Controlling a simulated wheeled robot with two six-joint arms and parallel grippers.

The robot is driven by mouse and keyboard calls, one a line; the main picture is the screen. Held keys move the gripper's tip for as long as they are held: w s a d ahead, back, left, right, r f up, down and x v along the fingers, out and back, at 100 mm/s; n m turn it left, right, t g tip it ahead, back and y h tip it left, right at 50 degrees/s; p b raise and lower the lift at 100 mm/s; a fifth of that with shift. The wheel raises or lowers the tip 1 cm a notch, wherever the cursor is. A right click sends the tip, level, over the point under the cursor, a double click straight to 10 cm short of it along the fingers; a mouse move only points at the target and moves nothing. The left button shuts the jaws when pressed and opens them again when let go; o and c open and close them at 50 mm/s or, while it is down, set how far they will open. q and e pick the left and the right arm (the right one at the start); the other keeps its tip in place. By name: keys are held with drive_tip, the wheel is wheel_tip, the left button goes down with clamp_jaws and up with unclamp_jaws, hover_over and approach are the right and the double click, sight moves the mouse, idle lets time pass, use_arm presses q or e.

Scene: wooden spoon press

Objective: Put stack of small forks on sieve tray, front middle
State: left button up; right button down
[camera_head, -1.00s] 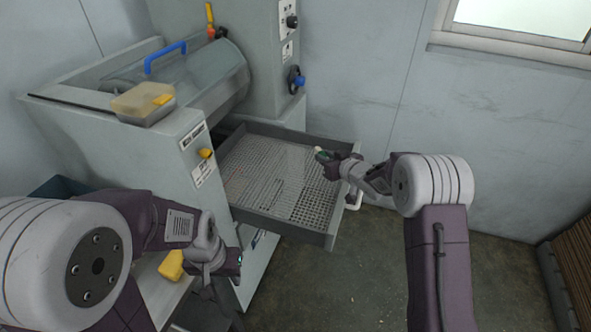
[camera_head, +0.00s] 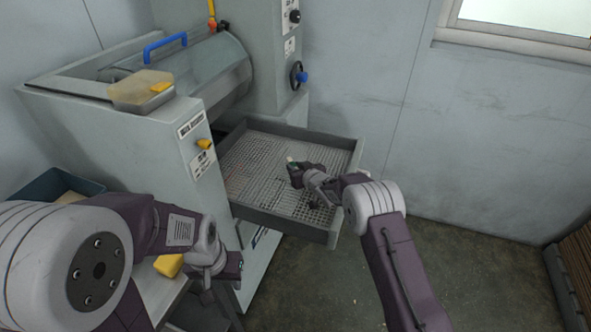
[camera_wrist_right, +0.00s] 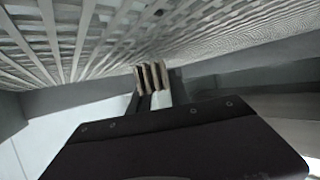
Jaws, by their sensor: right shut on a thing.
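The sieve tray (camera_head: 285,224) is a grey metal drawer with a perforated floor, pulled out of the machine. My right gripper (camera_head: 292,168) is over the tray's middle in the head view. In the right wrist view it is shut on the stack of small forks (camera_wrist_right: 151,76), seen as several pale brown wooden tips side by side. The tray mesh (camera_wrist_right: 75,40) is close to them; I cannot tell whether they touch it. In the head view the stack is mostly hidden by the gripper. My left gripper (camera_head: 236,264) is low at the left, outside the tray; its jaws are unclear.
The grey press (camera_head: 150,150) stands left of the tray. A clear container (camera_head: 140,92) with a yellow piece sits on top of it. A yellow object (camera_head: 168,265) lies on a surface beside my left arm. Open floor (camera_head: 400,260) lies to the right.

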drive_tip(key=shift+f+b, duration=0.45)
drive_tip(key=shift+f, duration=0.1)
drive_tip(key=c, duration=1.2)
unclamp_jaws()
drive_tip(key=shift+r, duration=0.1)
drive_tip(key=shift+r+p, duration=0.5)
drive_tip(key=shift+r, duration=0.05)
drive_tip(key=shift+s+d+r, duration=0.15)
drive_tip(key=shift+s+r, duration=0.05)
drive_tip(key=shift+s, duration=0.05)
drive_tip(key=p+v, duration=0.1)
drive_tip(key=v, duration=0.6)
drive_tip(key=shift+f, duration=0.1)
